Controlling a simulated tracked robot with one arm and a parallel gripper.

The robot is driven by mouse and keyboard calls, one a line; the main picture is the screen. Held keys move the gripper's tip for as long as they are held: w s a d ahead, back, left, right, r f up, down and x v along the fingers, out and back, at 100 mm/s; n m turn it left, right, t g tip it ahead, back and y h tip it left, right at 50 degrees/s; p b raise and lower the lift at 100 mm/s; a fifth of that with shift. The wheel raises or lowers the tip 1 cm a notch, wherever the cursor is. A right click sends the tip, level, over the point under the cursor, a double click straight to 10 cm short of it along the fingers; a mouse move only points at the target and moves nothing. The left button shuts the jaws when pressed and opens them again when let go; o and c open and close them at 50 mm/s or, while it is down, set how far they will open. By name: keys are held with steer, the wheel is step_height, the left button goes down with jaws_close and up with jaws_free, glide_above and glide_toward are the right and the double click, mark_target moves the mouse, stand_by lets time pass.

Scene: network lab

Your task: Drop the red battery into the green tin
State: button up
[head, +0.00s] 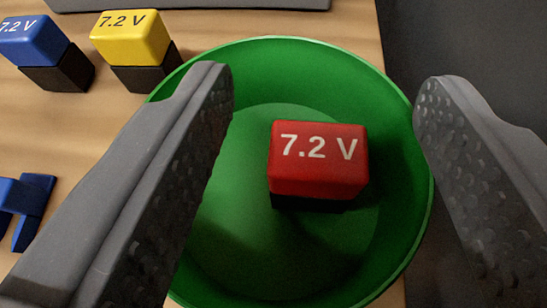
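The red battery (318,160), a red block marked "7.2 V" with a black lower part, is inside the round green tin (300,52). It looks upright, right of the tin's middle, and seems to rest on the tin's floor. My gripper (330,90) is open, with one dark textured finger at the left and one at the right. The fingers are well apart from the battery and hide parts of the tin's left and right sides. Nothing is held between them.
A blue battery (34,42) and a yellow battery (131,40) stand on the wooden table (60,135) at the upper left. A blue bracket-like piece (34,208) lies at the left. A grey object (190,4) crosses the top edge. The table's edge runs down the right, with dark floor beyond.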

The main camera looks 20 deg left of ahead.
steer(key=shift+s, duration=0.1)
steer(key=a+p+v, duration=0.1)
steer(key=p+v, duration=0.1)
steer(key=v, duration=1.1)
steer(key=shift+s+d, duration=0.3)
steer(key=shift+d, duration=0.2)
steer(key=shift+r, duration=0.1)
